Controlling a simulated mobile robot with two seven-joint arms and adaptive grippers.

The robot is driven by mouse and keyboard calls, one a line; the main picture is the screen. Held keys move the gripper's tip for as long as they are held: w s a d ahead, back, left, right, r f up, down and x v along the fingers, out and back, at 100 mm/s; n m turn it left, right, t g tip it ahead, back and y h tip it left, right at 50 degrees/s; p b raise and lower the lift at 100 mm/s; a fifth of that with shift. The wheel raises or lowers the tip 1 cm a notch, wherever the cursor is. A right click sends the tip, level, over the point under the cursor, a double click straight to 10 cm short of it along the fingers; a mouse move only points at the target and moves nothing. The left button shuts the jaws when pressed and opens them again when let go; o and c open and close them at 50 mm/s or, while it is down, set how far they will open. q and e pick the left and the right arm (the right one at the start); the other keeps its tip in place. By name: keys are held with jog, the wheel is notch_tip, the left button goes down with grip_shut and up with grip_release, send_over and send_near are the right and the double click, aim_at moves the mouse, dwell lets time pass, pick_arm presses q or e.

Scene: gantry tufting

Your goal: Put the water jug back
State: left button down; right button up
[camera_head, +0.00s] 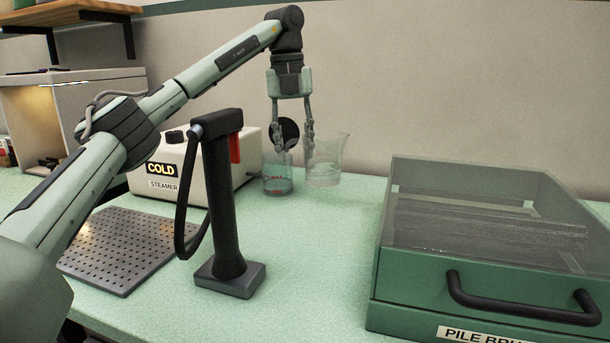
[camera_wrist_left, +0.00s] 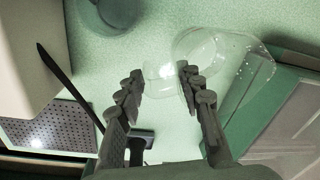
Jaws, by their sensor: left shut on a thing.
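The water jug (camera_head: 327,160) is a clear, upright vessel near the back wall in the head view. My left gripper (camera_head: 292,125) points down beside it and is shut on the jug's left side, probably its handle; the exact grip is hard to see through the clear material. In the left wrist view the jug (camera_wrist_left: 245,75) shows as a pale transparent outline beside the fingers of my left gripper (camera_wrist_left: 163,82). I cannot tell whether its base touches the counter. My right gripper is not in view.
A bluish clear container (camera_head: 278,184) stands left of the jug. A green lidded box (camera_head: 480,280) stands right. The counter's middle (camera_head: 320,260) is clear.

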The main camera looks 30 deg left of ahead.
pick_arm(q)
jog(key=shift+w+d+f, duration=0.45)
jog(key=shift+d+f, duration=0.2)
jog(key=shift+d, duration=0.15)
jog(key=shift+f, duration=1.8)
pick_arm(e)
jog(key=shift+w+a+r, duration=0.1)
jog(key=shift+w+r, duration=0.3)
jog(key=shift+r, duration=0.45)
pick_arm(q)
jog(key=shift+f, duration=0.15)
jog(key=c, duration=1)
grip_release()
jog(key=shift+r, duration=0.4)
jog(key=r, duration=0.3)
jog(key=r+p, duration=0.1)
jog(key=r, duration=0.6)
jog(key=shift+s+a+r, duration=0.15)
jog(key=shift+s+a, duration=0.05)
jog(key=shift+a, duration=0.15)
jog(key=shift+r, duration=0.55)
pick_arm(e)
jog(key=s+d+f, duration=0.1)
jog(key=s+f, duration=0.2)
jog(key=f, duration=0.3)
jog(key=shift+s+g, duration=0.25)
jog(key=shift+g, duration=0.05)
